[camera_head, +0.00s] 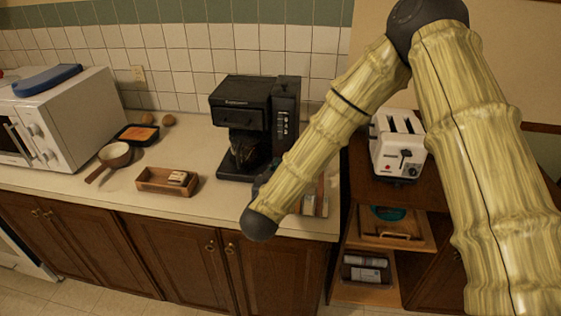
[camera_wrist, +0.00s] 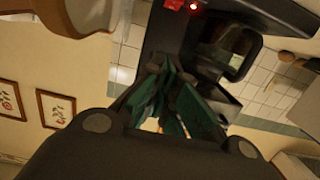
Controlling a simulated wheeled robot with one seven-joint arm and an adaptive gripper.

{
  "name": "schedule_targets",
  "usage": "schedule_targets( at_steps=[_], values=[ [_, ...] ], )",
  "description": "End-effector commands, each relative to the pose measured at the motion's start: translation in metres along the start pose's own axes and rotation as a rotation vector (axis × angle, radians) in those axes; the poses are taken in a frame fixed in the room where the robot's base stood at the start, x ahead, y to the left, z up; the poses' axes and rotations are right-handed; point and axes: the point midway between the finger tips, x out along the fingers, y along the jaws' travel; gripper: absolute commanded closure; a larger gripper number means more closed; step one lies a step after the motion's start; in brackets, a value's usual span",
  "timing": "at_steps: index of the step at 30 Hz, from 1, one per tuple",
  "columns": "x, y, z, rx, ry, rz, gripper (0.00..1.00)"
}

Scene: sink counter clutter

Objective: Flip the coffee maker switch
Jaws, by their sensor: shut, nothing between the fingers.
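The black coffee maker (camera_head: 240,103) stands on the counter against the tiled wall, with its glass carafe (camera_head: 246,153) in the lower bay. In the wrist view its dark body (camera_wrist: 262,22) fills the upper part, and a red switch (camera_wrist: 174,5) with a lit red spot shows at the top edge. My gripper (camera_wrist: 172,66) is shut and empty, its green-padded fingers pointing toward the coffee maker below the switch in the picture. They look apart from the switch. In the head view my arm crosses in front of the coffee maker's lower right side and mostly hides the gripper.
A wooden tray (camera_head: 149,184) with small items sits left of the coffee maker, near a pan (camera_head: 115,154) and a white microwave (camera_head: 72,118). A white toaster (camera_head: 390,150) stands to the right on a wooden shelf unit. Counter in front of the carafe is narrow.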

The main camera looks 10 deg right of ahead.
Motion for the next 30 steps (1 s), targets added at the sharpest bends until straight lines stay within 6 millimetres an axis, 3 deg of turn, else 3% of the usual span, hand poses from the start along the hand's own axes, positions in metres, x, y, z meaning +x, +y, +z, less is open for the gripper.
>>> schedule_targets(
  at_steps=[8, 23, 30],
  values=[
    [0.02, -0.001, -0.003, 0.0, 0.0, 0.001, 1.0],
    [0.102, -0.003, -0.003, 0.0, -0.001, -0.001, 1.0],
    [0.104, -0.003, 0.021, -0.001, -0.002, -0.003, 1.0]
  ],
)
